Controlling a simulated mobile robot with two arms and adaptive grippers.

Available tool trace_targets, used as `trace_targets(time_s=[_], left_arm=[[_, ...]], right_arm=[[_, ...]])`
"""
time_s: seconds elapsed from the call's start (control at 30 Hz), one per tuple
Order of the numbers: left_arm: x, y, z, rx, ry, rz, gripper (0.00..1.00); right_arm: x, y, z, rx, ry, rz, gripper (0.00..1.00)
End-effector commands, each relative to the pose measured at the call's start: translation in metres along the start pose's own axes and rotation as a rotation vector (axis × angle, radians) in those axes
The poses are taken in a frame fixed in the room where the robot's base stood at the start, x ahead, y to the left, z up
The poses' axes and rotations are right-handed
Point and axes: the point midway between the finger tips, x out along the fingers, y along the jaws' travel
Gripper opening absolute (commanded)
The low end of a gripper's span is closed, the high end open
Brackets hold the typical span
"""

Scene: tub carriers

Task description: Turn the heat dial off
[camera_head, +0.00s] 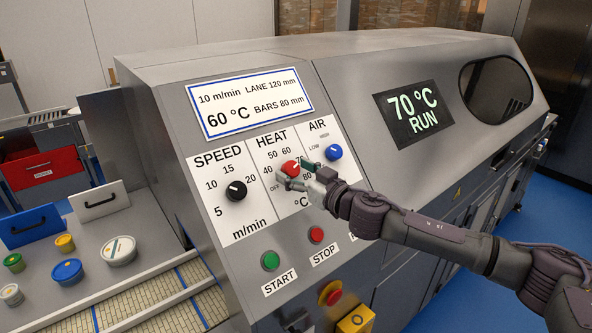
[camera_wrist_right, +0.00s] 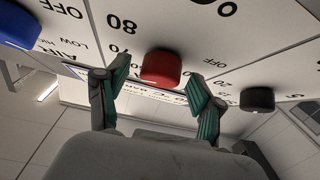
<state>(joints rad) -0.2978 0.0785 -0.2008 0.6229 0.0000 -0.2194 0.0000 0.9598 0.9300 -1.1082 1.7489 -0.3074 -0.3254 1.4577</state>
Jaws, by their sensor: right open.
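The red heat dial (camera_head: 290,167) is on the panel under HEAT, between the black speed dial (camera_head: 236,190) and the blue air dial (camera_head: 334,152). Its white mark seems to point up and right, towards the 70. My right gripper (camera_head: 298,175) is at the dial, partly covering the scale and the OFF side. In the right wrist view the red dial (camera_wrist_right: 161,68) shows between the two green-padded fingers (camera_wrist_right: 157,85), with a gap on each side. My right gripper is open. The display (camera_head: 412,113) reads 70 °C RUN. My left gripper is not in view.
A green START button (camera_head: 270,261) and a red STOP button (camera_head: 316,235) sit below the dials. An emergency button (camera_head: 331,294) is lower down. A label (camera_head: 250,102) above reads 60 °C. Several tubs stand on the left by the conveyor (camera_head: 160,306).

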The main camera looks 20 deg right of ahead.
Motion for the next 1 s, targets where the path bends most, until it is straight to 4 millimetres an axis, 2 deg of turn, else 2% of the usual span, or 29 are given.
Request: trace_targets(time_s=[0.07,0.4,0.73,1.0], left_arm=[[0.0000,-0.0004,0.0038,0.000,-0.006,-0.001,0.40],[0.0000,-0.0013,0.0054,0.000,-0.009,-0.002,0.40],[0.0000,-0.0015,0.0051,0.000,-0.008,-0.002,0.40],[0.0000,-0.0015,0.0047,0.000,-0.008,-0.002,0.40]], right_arm=[[-0.0002,0.0001,0.0000,0.000,0.000,0.000,0.64],[-0.0004,0.0003,-0.0001,0.000,0.000,0.000,0.07],[-0.0005,0.0018,0.0000,-0.033,-0.001,-0.029,0.07],[0.0000,0.0041,-0.0016,-0.163,0.001,-0.144,0.07]])
